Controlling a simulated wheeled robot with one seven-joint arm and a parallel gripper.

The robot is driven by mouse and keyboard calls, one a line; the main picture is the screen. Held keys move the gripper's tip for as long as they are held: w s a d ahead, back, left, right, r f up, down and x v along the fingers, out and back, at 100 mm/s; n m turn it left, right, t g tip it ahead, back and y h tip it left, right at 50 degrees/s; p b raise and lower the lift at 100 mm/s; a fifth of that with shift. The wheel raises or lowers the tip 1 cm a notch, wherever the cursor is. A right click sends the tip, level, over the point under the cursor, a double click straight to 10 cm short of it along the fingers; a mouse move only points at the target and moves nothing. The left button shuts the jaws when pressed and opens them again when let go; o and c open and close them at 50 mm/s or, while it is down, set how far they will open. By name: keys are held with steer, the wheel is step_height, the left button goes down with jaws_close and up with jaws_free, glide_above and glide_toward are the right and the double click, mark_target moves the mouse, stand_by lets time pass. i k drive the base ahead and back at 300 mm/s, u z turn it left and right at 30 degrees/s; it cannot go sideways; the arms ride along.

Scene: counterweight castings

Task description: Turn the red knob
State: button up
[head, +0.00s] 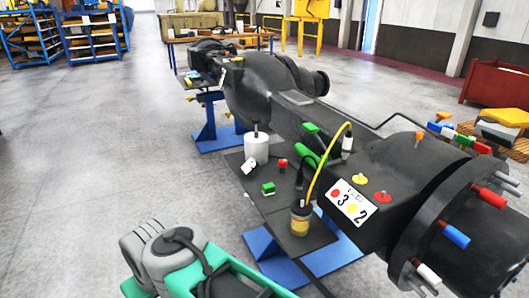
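A small red knob-like piece (282,163) stands on the dark flat plate (228,160) beside the large black casting (400,165). It is too small to tell its exact shape. A red round piece (382,197) also sits on top of the casting, next to a yellow one (360,179). I cannot tell which of the two red pieces is the task's knob. My gripper is not in view, and nothing is seen touching either red piece.
A white cylinder (256,149), a green block (268,188) and a jar with a yellow tube (300,218) stand near the small red piece. Coloured pegs (455,235) stick out of the casting's flange. The floor at left (100,160) is clear.

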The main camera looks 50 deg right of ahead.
mark_target(282, 163)
steer(key=z, duration=0.6)
steer(key=i, duration=2.35)
steer(key=z, duration=0.05)
